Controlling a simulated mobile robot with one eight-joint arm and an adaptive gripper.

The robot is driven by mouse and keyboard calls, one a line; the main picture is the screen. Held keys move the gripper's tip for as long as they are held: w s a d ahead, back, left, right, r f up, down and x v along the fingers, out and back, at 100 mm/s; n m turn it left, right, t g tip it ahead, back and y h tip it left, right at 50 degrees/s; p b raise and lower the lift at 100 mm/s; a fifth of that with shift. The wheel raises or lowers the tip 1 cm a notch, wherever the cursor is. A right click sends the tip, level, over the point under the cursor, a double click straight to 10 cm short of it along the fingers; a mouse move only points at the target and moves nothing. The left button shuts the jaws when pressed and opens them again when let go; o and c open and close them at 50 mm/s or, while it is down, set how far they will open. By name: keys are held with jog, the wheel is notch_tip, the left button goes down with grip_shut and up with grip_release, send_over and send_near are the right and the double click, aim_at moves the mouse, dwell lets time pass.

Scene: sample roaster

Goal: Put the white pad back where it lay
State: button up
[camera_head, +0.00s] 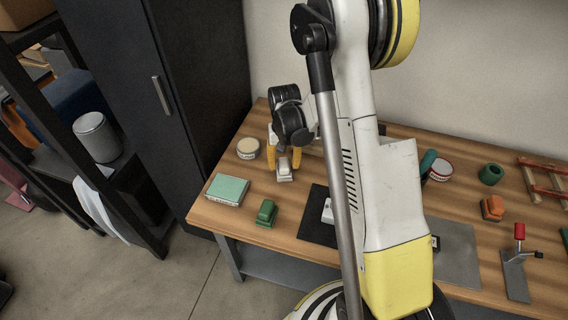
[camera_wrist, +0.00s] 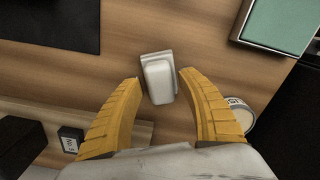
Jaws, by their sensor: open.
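The white pad (camera_wrist: 158,82) is a small, pale block with a wider flange on a bare part of the wooden bench. In the wrist view it lies between the two yellow fingertips of my gripper (camera_wrist: 160,84), with a narrow gap on each side. In the head view the pad (camera_head: 285,175) shows just below and in front of my gripper (camera_head: 284,158), at the left part of the bench. My gripper is open. I cannot tell how far the tips are above the wood.
A teal box (camera_head: 228,189), a green block (camera_head: 266,213) and a round tin (camera_head: 248,148) stand nearby. A dark mat (camera_head: 314,230) lies to the right with a white item (camera_head: 327,211) on it. My arm hides the bench's middle. Bare wood surrounds the pad.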

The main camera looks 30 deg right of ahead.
notch_tip(320, 180, up, 12)
jog(key=p, duration=0.5)
notch_tip(320, 180, up, 14)
jog(key=n+t, duration=0.2)
jog(key=t, duration=0.1)
send_over(284, 163)
jog(key=s+a, duration=0.6)
jog(key=s, duration=0.1)
jog(key=s+a+r+n+t, duration=0.1)
jog(key=s+a+r+t, duration=0.1)
jog(key=s, duration=0.3)
jog(key=s+a+r+n+t, duration=0.1)
jog(key=s+a+r+t, duration=0.1)
jog(key=s, duration=0.3)
jog(key=shift+s+a+r+n, duration=0.15)
jog(key=shift+s+a+n, duration=0.15)
jog(key=shift+s+a, duration=0.1)
jog(key=shift+w, duration=0.1)
